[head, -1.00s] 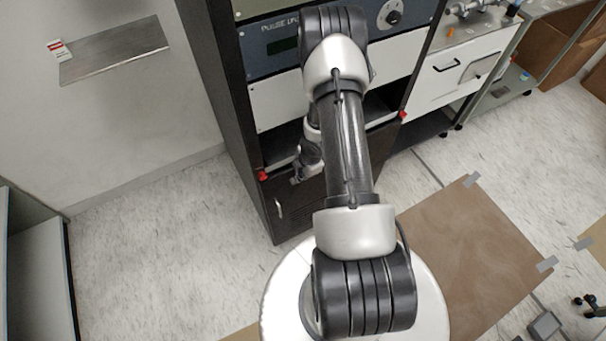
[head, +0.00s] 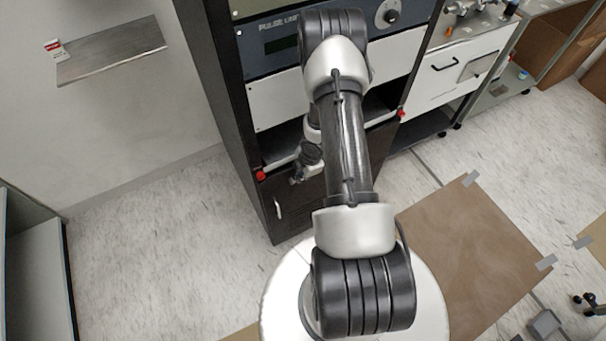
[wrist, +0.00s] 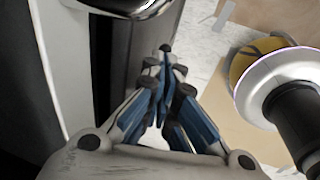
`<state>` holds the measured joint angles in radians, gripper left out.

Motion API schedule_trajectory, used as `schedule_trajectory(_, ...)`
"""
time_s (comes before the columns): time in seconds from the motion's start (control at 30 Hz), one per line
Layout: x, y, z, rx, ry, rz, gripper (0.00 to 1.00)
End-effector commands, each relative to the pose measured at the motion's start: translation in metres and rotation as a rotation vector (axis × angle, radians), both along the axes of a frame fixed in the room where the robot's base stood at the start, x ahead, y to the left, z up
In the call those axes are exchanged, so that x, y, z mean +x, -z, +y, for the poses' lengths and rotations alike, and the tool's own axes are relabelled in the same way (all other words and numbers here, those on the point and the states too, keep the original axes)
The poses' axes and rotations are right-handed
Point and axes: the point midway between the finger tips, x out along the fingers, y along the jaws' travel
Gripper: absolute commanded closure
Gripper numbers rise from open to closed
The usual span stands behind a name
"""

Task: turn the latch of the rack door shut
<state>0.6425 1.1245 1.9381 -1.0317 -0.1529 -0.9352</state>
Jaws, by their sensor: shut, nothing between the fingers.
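The rack door (head: 314,205) is a dark panel low on the black rack. A small silver handle-like piece, which looks like the latch (head: 278,207), stands upright near its left edge. My gripper (head: 297,179) is in front of the upper part of the door, above and to the right of that piece and apart from it. In the wrist view my gripper (wrist: 165,52) has its blue-padded fingers together with nothing between them. A shiny chrome piece shows at the top of the wrist view; I cannot tell whether it is the latch.
Red knobs (head: 261,175) mark the rack's open bay above the door. A metal wall shelf (head: 110,50) is at upper left. A white drawer cabinet (head: 445,80) stands to the right. Bare floor (head: 165,240) lies left of the rack, and a brown mat (head: 480,245) lies at right.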

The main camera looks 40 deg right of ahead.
Motion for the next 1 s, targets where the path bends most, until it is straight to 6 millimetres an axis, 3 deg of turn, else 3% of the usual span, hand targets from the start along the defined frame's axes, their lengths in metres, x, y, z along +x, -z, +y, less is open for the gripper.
schedule_trajectory(1.0,-0.001,0.035,-0.004,0.000,0.000,0.000,1.00)
